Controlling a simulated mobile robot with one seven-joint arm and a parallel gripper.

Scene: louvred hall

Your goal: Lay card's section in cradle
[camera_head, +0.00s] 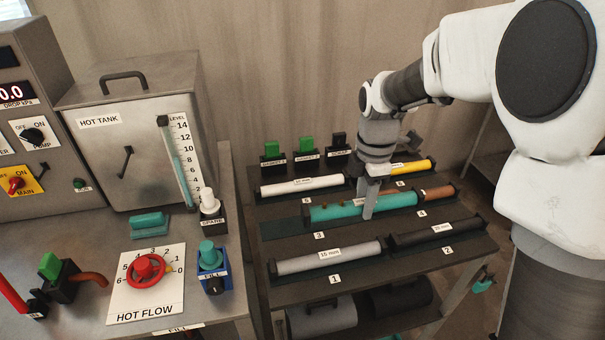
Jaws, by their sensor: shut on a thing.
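My gripper (369,208) points down at the rack and is shut on a teal pipe section (335,211) with small brown spots. The section lies roughly level, its right end in front of a brown section (437,193). Whether it is clear of the rack or touching it, I cannot tell. A grey 15 mm section (328,259) is at label 1 and a black section (437,234) at label 2. A white section (302,186) and a yellow section (410,167) lie behind. I cannot make out a card or say which holder is the cradle.
The dark rack (283,229) has bare surface near label 3. Three upright blocks, including a green one (308,146), stand behind it. At left are the hot tank (130,150), a red flow valve (145,268) and a blue fill coupling (212,268).

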